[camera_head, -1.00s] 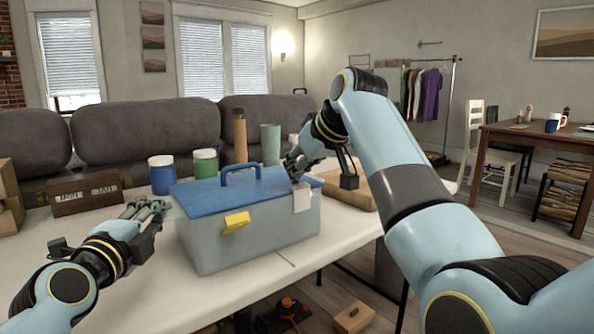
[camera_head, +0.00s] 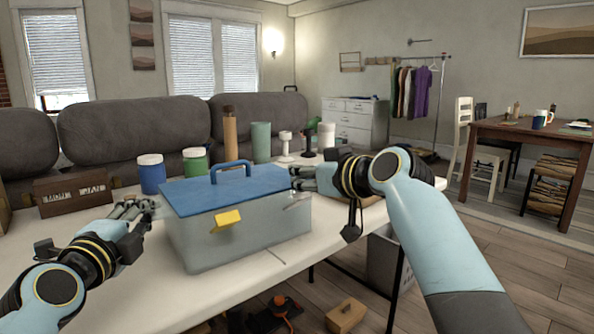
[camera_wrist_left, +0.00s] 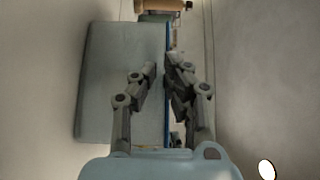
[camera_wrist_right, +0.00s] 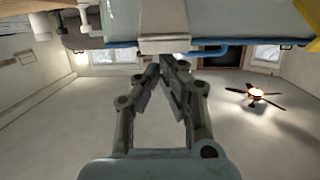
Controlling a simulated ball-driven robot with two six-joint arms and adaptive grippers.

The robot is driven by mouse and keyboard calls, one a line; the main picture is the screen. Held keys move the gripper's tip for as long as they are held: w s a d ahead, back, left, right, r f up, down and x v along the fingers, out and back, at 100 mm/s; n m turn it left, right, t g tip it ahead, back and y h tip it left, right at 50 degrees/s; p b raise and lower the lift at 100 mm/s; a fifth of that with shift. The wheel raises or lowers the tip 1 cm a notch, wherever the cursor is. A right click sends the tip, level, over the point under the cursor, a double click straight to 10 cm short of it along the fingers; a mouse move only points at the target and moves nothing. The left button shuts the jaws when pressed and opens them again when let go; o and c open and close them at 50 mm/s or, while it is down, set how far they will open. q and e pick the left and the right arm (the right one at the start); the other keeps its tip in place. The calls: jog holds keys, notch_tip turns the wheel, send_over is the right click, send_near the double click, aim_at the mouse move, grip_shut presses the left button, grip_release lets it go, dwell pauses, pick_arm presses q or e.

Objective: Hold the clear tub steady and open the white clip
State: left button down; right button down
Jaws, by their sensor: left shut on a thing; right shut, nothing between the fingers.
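The clear tub (camera_head: 235,245) stands on the table under a blue lid (camera_head: 222,192) with a handle. A yellow clip (camera_head: 227,221) stands out from its front. My left gripper (camera_head: 146,207) is shut on the tub's left edge; the left wrist view shows its fingers closed at the tub (camera_wrist_left: 105,85) by the blue lid edge. The white clip (camera_wrist_right: 165,28) is large at the top of the right wrist view; the head view shows only a thin pale sliver at the tub's right side. My right gripper (camera_wrist_right: 168,62) is shut and empty, its tips just by the clip's end.
A blue jar (camera_head: 152,175), green jar (camera_head: 195,162), brown bottle (camera_head: 230,140) and teal cylinder (camera_head: 261,142) stand behind the tub. A brown box (camera_head: 72,194) lies at the left. The table (camera_head: 270,262) is clear in front of the tub.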

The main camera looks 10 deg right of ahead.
jog(key=shift+w+a+r, duration=0.15)
jog(key=shift+w+r, duration=0.1)
jog(key=shift+r, duration=0.15)
jog(key=shift+w+a+r, duration=0.2)
jog(key=shift+w+r, duration=0.15)
jog(key=shift+r, duration=0.2)
jog(key=shift+w+a+r, duration=0.15)
jog(key=shift+w+r, duration=0.2)
jog(key=shift+r, duration=0.2)
pick_arm(q)
jog(key=shift+f, duration=0.1)
pick_arm(e)
jog(key=f+v, duration=0.2)
jog(key=v, duration=0.7)
jog(key=shift+s, duration=0.45)
jog(key=shift+d, duration=0.15)
pick_arm(q)
jog(key=c, duration=1.4)
grip_release()
jog(key=shift+o, duration=0.4)
jog(key=o, duration=0.5)
